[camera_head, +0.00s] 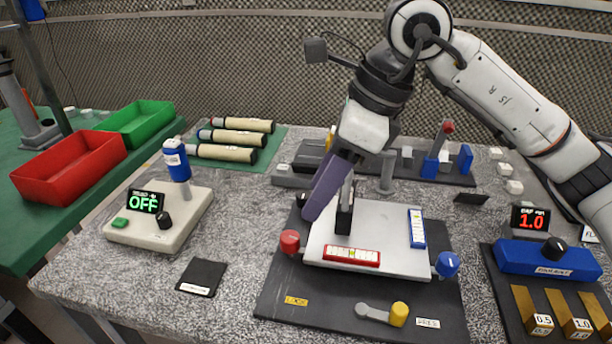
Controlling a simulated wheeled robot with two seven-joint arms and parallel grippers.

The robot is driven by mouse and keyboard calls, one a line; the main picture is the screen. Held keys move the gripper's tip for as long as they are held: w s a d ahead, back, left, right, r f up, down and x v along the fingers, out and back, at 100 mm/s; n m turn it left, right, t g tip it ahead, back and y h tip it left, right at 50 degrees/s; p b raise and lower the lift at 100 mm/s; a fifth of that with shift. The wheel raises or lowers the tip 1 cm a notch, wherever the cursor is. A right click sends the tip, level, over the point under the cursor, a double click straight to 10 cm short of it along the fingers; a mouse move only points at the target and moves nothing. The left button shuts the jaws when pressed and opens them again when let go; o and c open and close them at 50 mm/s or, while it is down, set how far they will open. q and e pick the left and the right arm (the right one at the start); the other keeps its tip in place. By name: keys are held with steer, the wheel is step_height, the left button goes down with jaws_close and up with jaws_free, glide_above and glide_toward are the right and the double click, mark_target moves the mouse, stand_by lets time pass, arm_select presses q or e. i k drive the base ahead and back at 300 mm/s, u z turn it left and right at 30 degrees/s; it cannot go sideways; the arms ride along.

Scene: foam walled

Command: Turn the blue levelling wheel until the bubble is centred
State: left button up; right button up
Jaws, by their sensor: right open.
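The blue levelling wheel (447,264) is at the front right corner of a pale levelling plate (385,212). A red wheel (290,241) is at its front left corner. A red-framed bubble vial (351,257) lies along the plate's front edge, and a blue-framed vial (417,228) along its right side. The bubbles are too small to place surely. My right gripper (330,218) points down over the plate's left part, left of the blue wheel and apart from it. It is open, with no held object visible. My left gripper is out of view.
The plate stands on a dark base (340,308) with a yellow-knobbed lever (399,314) in front. A meter reading OFF (160,222) and a black pad (202,277) are to the left. Red and green trays are farther left.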

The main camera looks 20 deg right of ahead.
mark_target(448, 264)
steer(key=k, duration=1)
